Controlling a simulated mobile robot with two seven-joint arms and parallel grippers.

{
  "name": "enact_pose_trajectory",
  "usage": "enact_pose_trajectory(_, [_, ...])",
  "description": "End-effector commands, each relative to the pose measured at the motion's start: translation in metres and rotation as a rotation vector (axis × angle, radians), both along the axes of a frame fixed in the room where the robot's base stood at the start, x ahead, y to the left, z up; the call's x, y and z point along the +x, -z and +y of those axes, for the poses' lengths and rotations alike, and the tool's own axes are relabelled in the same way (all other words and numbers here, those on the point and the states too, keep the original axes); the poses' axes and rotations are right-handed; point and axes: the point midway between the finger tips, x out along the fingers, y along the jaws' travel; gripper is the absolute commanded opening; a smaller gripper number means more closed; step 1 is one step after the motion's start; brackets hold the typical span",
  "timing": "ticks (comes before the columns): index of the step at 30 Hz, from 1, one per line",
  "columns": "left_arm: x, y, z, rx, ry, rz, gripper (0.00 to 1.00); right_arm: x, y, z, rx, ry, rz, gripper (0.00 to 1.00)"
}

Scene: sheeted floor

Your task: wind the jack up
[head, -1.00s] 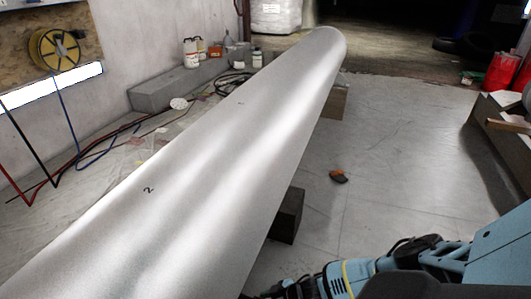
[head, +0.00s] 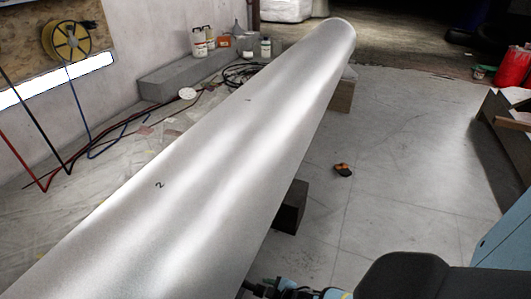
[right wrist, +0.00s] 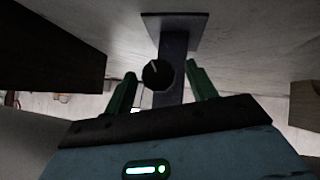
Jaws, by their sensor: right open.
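The jack shows in the right wrist view as a dark post (right wrist: 174,52) with a flat plate (right wrist: 174,27) at its upper end in the picture. A round dark knob (right wrist: 158,74) with a pale line faces me on the post. My right gripper (right wrist: 160,70) is open, its two green fingers on either side of the knob with gaps. I cannot tell how deep the knob sits between them. In the head view my right gripper (head: 258,289) is partly hidden beside the big metal tube (head: 215,170), and the jack is hidden. My left gripper is not in view.
A dark block (head: 289,207) and a farther wooden block (head: 342,94) stand by the tube. A small orange and black object (head: 343,170) lies on the open floor at right. Hoses (head: 100,142) and a concrete ledge (head: 190,78) are on the left.

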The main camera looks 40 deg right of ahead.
Motion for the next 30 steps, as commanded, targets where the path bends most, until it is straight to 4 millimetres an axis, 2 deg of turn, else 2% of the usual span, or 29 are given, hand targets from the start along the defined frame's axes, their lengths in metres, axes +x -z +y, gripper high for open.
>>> enact_pose_trajectory(7, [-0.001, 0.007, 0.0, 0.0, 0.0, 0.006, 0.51, -0.002, 0.002, 0.002, -0.102, 0.006, -0.041, 0.56])
enact_pose_trajectory(18, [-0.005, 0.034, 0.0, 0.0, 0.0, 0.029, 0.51, -0.003, 0.003, 0.006, -0.289, 0.001, -0.12, 0.56])
enact_pose_trajectory(26, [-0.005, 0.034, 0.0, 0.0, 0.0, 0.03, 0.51, -0.002, -0.001, 0.004, -0.31, -0.001, -0.128, 0.56])
enact_pose_trajectory(30, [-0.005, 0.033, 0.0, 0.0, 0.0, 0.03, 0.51, -0.002, 0.0, 0.004, -0.309, 0.0, -0.128, 0.41])
